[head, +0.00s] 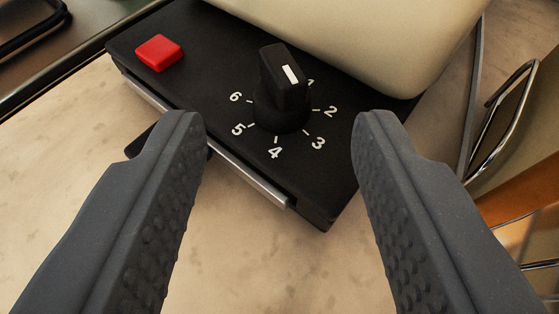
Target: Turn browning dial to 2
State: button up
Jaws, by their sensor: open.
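The browning dial (283,84) is a black knob with a raised grip and a white mark on top. It stands on the black control panel (200,75) of a cream-bodied appliance. White numerals 1 to 6 ring it; the knob partly covers the 1. The white mark appears beside the 1, but the slanted view leaves its exact setting unclear. The numeral 2 (331,111) is right of the knob. My gripper (280,116) is open and empty. Its two dark, bumpy fingers are spread to the left and right of the dial, apart from it.
A red square button (158,53) is on the panel's left end. The cream body (370,40) rises behind the dial. A metal strip (235,168) and a black tab edge the panel's front. Wire racks or handles (505,115) are at right. Pale counter lies in front.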

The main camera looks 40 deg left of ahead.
jog(key=v, duration=1.1)
jog(key=shift+p, duration=0.4)
